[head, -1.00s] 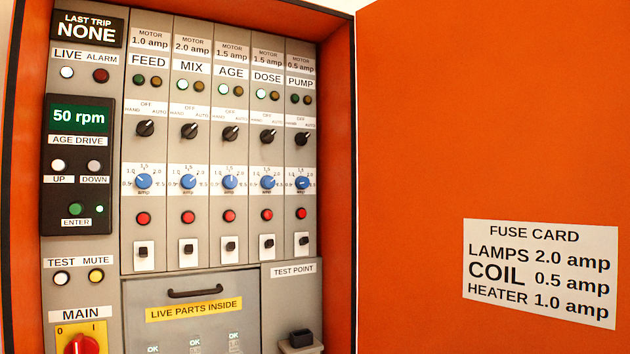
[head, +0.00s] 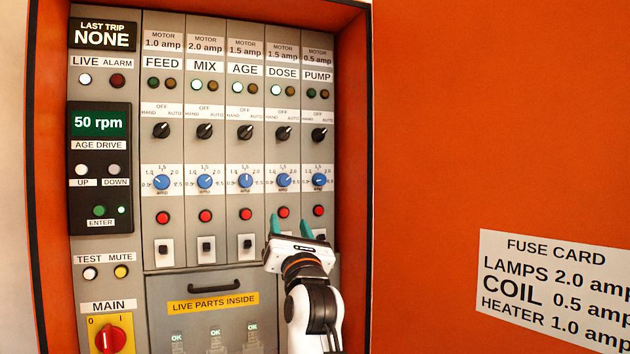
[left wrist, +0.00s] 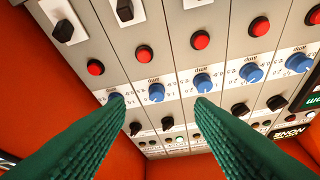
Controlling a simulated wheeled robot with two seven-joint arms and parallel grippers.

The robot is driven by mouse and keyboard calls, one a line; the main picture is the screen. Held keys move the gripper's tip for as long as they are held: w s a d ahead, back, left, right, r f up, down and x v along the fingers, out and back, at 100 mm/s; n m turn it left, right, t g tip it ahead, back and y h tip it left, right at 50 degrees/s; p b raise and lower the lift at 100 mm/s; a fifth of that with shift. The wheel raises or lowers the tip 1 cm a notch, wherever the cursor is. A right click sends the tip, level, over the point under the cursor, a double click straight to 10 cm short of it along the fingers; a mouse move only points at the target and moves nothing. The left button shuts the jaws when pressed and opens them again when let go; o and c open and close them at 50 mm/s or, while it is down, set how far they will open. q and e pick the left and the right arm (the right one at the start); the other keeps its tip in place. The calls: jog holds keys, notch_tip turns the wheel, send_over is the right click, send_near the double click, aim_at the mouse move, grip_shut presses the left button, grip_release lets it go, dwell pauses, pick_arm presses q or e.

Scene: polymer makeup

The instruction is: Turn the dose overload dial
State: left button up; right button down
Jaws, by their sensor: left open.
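The blue dose overload dial (head: 284,180) sits in the DOSE column of the panel, above that column's red button (head: 283,212). Its white mark seems to point to the upper right. My left gripper (head: 290,227) is open and empty, with green fingers pointing at the panel below the DOSE and PUMP dials. The left wrist view shows the panel upside down. There the dose dial (left wrist: 156,92) appears between the two fingertips (left wrist: 160,104), ahead of them and apart from them. My right gripper is not in view.
The PUMP dial (head: 319,180) and AGE dial (head: 245,180) flank the dose dial closely. Black selector knobs (head: 283,133) sit above. The orange cabinet wall (head: 350,150) stands close right of PUMP. The open orange door (head: 500,130) carries a fuse card (head: 555,290).

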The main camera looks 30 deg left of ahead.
aim_at(285, 181)
pick_arm(q)
jog(key=shift+n+t+h, duration=0.3)
jog(key=shift+n+h, duration=0.4)
jog(key=shift+h, duration=0.1)
jog(key=w+a+r+p, duration=0.1)
jog(key=w+r+p, duration=0.1)
jog(key=w+a+r+p, duration=0.2)
jog(key=r, duration=0.1)
jog(key=w+a+r+p, duration=0.2)
jog(key=w, duration=0.1)
jog(key=shift+a+r, duration=0.25)
jog(key=shift+w+a+r+p, duration=0.1)
jog(key=shift+w+a+p, duration=0.35)
jog(key=shift+w, duration=0.2)
jog(key=shift+c, duration=0.2)
jog(key=c, duration=0.9)
